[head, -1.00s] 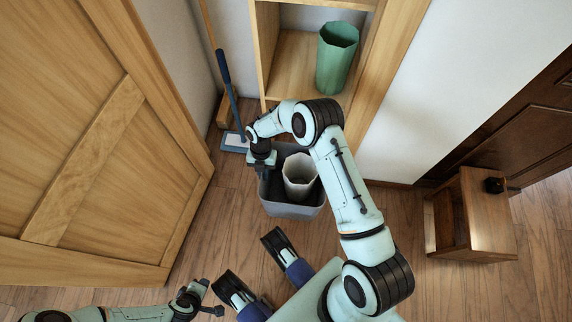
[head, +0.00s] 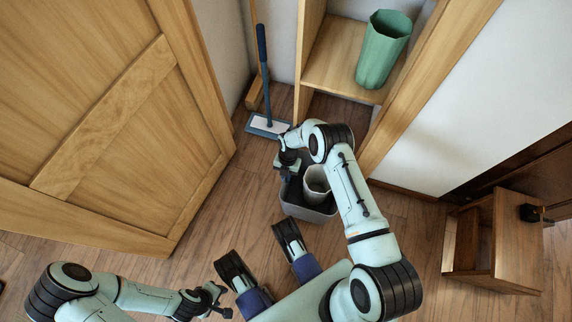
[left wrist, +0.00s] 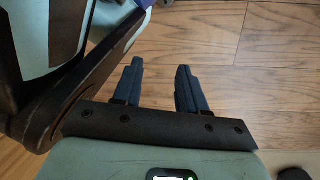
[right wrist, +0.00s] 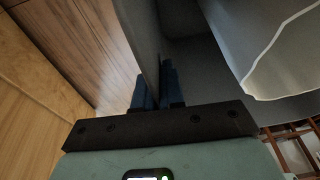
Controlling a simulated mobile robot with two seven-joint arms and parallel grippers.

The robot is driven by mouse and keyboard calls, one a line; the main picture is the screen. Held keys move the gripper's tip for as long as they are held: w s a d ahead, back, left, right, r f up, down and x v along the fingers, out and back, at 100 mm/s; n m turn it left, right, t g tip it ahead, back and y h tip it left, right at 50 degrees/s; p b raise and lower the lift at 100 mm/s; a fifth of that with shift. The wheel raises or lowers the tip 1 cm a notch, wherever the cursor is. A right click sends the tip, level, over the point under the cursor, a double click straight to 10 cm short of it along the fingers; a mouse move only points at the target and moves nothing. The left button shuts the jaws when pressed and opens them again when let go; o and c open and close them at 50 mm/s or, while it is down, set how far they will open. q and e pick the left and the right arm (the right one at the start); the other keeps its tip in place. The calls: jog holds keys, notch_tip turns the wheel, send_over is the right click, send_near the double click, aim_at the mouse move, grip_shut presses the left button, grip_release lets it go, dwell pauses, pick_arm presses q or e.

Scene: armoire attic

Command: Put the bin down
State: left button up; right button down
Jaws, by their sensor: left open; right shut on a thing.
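A grey bin (head: 306,213) is in front of the shelf in the head view, with a white ribbed container (head: 317,181) inside it. My right gripper (head: 289,171) is at the bin's left rim. In the right wrist view, its fingers (right wrist: 158,92) are shut on the bin's grey wall (right wrist: 137,35), and the white container (right wrist: 285,55) shows on the right. The bin looks upright; I cannot tell whether its base touches the floor. My left gripper (head: 222,300) is open and empty low in the head view. Its fingers (left wrist: 158,80) are apart over the floor in the left wrist view.
A green container (head: 382,50) stands on the wooden shelf (head: 335,65). A blue-handled mop (head: 264,80) leans left of the shelf. A wooden door panel (head: 120,130) fills the left. A small wooden stool (head: 512,240) stands right. Wooden floor (head: 225,210) is clear left of the bin.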

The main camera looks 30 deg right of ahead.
notch_tip(320, 180, down, 4)
jog(key=shift+r+b, duration=0.2)
jog(key=shift+b, duration=0.35)
pick_arm(q)
jog(key=shift+s+a+f+g, duration=0.1)
jog(key=shift+s+f+g, duration=0.2)
jog(key=shift+s, duration=0.35)
jog(key=shift+s+a+f+g, duration=0.1)
jog(key=shift+s+f+g, duration=0.15)
jog(key=shift+s, duration=0.35)
pick_arm(e)
jog(key=c, duration=1.2)
grip_release()
jog(key=shift+f, duration=0.1)
jog(key=shift+c, duration=0.2)
pick_arm(q)
jog(key=w+r+t+p, duration=0.2)
jog(key=w+r+p, duration=0.1)
jog(key=w, duration=0.2)
jog(key=shift+w+d, duration=0.25)
jog(key=shift+d, duration=0.15)
pick_arm(e)
jog(key=v, duration=1.2)
pick_arm(q)
jog(key=shift+f, duration=0.1)
pick_arm(e)
jog(key=shift+s+a, duration=0.1)
